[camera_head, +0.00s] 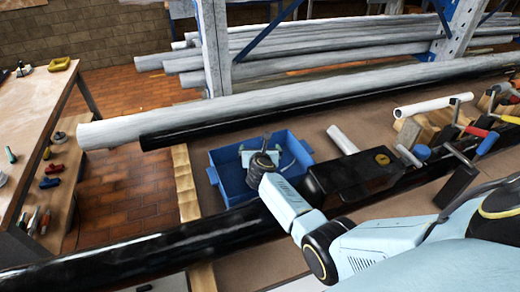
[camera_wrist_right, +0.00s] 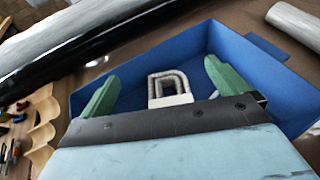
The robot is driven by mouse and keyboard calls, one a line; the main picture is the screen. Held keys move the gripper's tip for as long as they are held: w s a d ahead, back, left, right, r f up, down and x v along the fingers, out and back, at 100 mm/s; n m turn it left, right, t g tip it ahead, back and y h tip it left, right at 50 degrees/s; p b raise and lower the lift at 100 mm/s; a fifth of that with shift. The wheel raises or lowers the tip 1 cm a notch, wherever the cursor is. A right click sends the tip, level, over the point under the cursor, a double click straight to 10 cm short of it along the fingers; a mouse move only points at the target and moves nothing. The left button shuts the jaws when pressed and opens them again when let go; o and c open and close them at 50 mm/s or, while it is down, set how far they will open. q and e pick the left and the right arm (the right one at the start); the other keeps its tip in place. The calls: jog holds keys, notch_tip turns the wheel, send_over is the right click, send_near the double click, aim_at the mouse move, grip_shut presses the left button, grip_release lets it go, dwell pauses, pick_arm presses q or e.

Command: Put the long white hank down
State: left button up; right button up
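A pale grey-white looped hank (camera_wrist_right: 168,84) with a white band lies in the blue bin, in the right wrist view. My right gripper (camera_wrist_right: 164,88) has its two green fingers wide apart, one on each side of the hank. Gaps show between the fingers and the hank, and part of it is hidden behind the gripper body. In the head view, my right gripper (camera_head: 252,154) is over the blue bin (camera_head: 227,187); its fingers are too small to make out there. My left gripper is not in view.
A long grey pipe (camera_head: 270,98) and a black pipe (camera_head: 230,122) run behind the bin. A thick black mast (camera_head: 150,245) with a black block (camera_head: 350,175) crosses in front. Clamps (camera_head: 462,140) and a short white tube (camera_head: 342,139) are to the right.

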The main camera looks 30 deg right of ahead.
jog(key=shift+r, duration=0.1)
jog(key=r+p+v, duration=0.1)
jog(key=p+v, duration=0.4)
jog(key=v, duration=0.7)
